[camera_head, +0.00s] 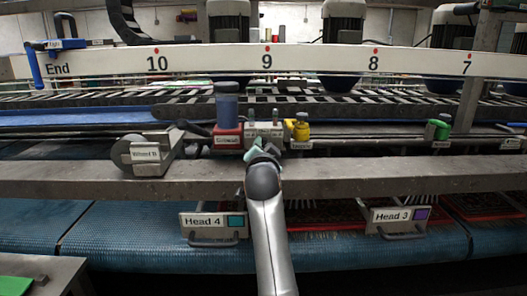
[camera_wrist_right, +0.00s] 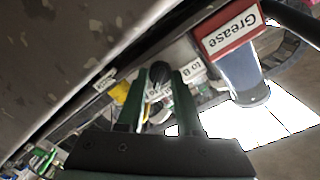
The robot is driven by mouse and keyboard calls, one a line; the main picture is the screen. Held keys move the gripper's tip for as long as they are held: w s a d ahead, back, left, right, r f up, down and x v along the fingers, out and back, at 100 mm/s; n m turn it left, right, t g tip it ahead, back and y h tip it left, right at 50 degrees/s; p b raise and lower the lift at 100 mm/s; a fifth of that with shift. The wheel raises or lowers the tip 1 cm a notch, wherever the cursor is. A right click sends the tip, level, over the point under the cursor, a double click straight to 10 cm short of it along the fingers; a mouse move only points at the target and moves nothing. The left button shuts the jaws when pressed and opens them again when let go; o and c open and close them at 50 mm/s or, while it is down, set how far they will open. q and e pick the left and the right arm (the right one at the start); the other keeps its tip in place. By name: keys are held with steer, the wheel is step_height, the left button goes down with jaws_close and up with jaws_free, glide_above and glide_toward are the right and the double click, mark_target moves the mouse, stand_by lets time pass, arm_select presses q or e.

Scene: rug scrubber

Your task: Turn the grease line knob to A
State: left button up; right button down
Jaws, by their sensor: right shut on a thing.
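My right gripper (camera_head: 263,152) reaches up from the bottom centre of the head view to a small pale valve block (camera_head: 264,130) on the rail. In the right wrist view its two green fingers (camera_wrist_right: 160,82) stand on either side of a dark knob (camera_wrist_right: 158,72) and are shut on it. A white label partly reading "to B" (camera_wrist_right: 196,68) shows beside the fingers. The knob's pointer and its exact setting cannot be made out. In the head view the knob is hidden behind the gripper. My left gripper is not in view.
A blue cylinder (camera_head: 227,104) with a red-framed "Grease" label (camera_wrist_right: 229,29) stands just left of the block. A yellow fitting (camera_head: 300,131) is close on the right. A grey beam (camera_head: 400,175) runs below, with Head 4 (camera_head: 208,222) and Head 3 (camera_head: 395,216) plates under it.

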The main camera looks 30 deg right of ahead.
steer(key=shift+f+m, duration=0.1)
steer(key=shift+m, duration=0.5)
steer(key=c, duration=0.6)
jaws_free()
steer(key=shift+o, duration=0.2)
steer(key=shift+s, duration=0.1)
